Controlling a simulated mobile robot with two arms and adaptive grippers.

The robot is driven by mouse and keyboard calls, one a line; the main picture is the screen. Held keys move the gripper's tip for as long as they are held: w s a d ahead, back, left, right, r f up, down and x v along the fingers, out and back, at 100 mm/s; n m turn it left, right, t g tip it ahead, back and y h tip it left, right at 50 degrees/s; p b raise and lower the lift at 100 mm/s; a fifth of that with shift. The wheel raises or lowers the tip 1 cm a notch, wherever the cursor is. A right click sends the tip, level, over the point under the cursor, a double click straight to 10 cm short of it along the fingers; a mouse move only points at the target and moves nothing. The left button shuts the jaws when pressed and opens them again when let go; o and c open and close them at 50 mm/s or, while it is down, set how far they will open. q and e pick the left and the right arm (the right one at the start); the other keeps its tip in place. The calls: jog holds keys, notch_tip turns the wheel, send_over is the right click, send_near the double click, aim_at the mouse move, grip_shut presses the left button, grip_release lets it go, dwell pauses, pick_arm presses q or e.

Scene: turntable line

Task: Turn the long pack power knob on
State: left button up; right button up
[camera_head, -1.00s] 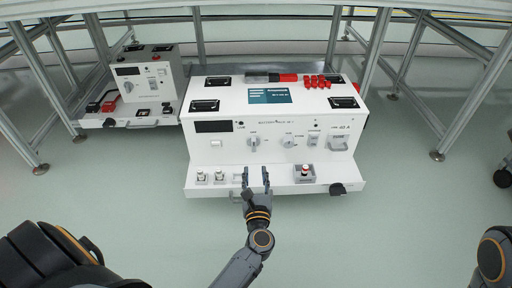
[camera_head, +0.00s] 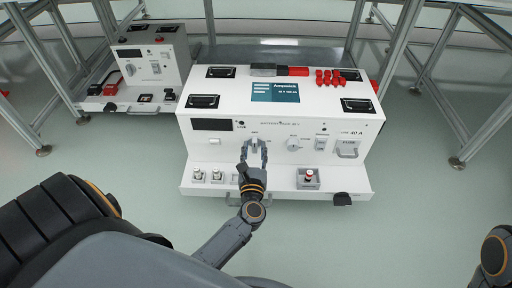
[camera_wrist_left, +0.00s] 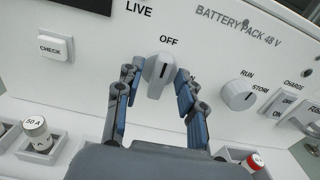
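The long battery pack (camera_head: 222,150) is a wide white box in the middle of the head view, labelled "BATTERY PACK 48 V" in the left wrist view. Its power knob (camera_wrist_left: 160,75) is light grey, with its dark pointer line upright toward "OFF". The knob (camera_head: 254,141) also shows on the front panel in the head view, partly behind my fingers. My left gripper (camera_wrist_left: 157,82) is open, one finger on each side of the knob, with a visible gap at least on the left. The left gripper (camera_head: 254,150) reaches the panel from below. My right gripper is out of view.
A second knob (camera_wrist_left: 238,95) marked "RUN" and "STORE" sits to the right. A smaller white unit (camera_head: 150,64) stands behind left. Metal frame legs flank the pack.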

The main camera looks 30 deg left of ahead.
pick_arm(q)
grip_shut()
